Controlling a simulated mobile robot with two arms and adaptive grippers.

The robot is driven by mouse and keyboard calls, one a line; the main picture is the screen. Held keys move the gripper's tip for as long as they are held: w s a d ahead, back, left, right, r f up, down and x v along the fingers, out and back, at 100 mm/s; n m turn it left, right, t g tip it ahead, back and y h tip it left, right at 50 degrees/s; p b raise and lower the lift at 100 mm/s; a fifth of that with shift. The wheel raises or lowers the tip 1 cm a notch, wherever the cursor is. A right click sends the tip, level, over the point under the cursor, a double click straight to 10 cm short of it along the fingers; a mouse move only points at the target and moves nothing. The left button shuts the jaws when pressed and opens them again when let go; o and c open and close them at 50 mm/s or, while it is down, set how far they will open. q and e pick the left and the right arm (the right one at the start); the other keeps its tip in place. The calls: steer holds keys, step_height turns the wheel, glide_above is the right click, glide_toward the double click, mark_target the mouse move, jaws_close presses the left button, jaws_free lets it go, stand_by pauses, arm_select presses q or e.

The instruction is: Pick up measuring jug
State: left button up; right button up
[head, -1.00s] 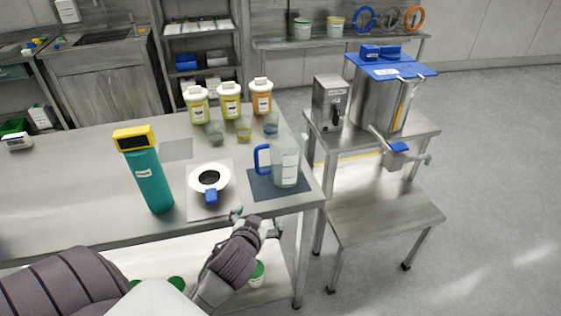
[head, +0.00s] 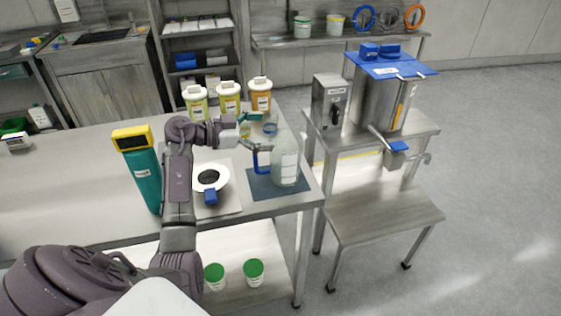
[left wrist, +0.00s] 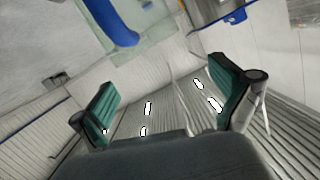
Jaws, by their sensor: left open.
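The measuring jug (head: 287,168) is clear, with a white label and a blue handle on its left side. It stands upright on a dark blue mat (head: 262,190) at the table's right end. My left gripper (head: 262,132) is open and empty, above and just behind the blue handle in the head view, its fingers pointing right. In the left wrist view the open teal fingers (left wrist: 166,95) have nothing between them. The blue handle (left wrist: 112,22) shows at the top of that view, beyond the fingers, with part of the clear jug beside it. My right gripper is not in view.
A teal bottle with a yellow top (head: 148,172) and a white dish with a blue handle (head: 210,180) stand left of the jug. Lidded tubs (head: 229,98) and small beakers stand behind. The piston filler (head: 378,100) is on a separate steel stand at right.

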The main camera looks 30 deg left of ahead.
mark_target(280, 144)
arm_select(q)
steer(key=shift+s+a+f+n+g, duration=0.6)
steer(key=shift+s+a+f+g, duration=0.15)
steer(key=shift+f+g, duration=0.3)
steer(key=shift+s+f+g, duration=0.1)
steer(key=shift+f+g, duration=0.1)
steer(key=shift+g, duration=0.05)
steer(key=p+x, duration=0.1)
steer(key=x, duration=0.6)
steer(key=shift+d, duration=0.15)
steer(key=c, duration=1.3)
